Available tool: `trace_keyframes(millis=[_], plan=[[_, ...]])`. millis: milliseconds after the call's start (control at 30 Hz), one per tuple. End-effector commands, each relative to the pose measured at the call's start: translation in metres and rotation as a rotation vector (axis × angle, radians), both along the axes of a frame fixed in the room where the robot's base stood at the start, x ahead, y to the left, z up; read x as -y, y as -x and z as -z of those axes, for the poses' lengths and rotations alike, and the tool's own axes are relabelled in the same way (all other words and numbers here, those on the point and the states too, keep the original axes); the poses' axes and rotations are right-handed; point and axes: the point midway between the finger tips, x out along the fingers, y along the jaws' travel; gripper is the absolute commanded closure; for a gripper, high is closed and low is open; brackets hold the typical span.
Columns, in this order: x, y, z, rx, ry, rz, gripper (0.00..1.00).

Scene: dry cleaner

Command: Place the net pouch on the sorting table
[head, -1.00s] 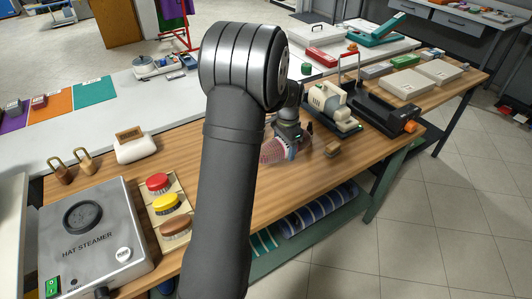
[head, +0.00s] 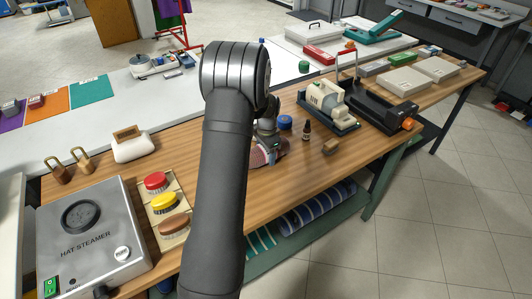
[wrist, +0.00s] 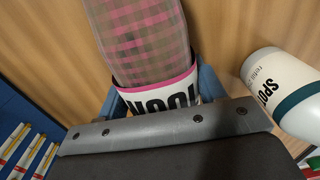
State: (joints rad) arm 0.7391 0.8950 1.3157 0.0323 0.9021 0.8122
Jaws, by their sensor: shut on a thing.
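The net pouch (wrist: 145,45) is a pink and grey-green checked mesh with a pink edge and a white lettered band. My gripper (wrist: 160,98) is shut on it at the banded end, with a blue finger on each side. In the head view the pouch (head: 264,157) shows low over the wooden bench, partly hidden by my arm. I cannot tell whether it touches the wood. A long white table (head: 205,99) with purple, orange and teal mats runs behind the bench and looks like the sorting table.
A white bottle marked SPOT (wrist: 285,90) lies close right of my gripper in the wrist view. A small dark bottle (head: 307,131), a blue round item (head: 285,122) and a brush (head: 331,146) are nearby. The hat steamer (head: 85,235) fills the bench's left end.

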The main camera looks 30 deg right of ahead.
Motion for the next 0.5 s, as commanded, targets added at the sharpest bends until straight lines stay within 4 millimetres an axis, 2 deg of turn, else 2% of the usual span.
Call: trace_keyframes(millis=[133,167,267,500], plan=[[0.0000,0.0001,0.0029,0.000,0.000,0.000,0.68],[-0.0001,0.0003,0.0037,-0.001,-0.001,0.000,0.35],[-0.0001,0.0003,0.0033,-0.001,-0.001,0.000,0.15],[-0.0001,0.0002,0.0030,-0.001,-0.001,0.000,0.15]])
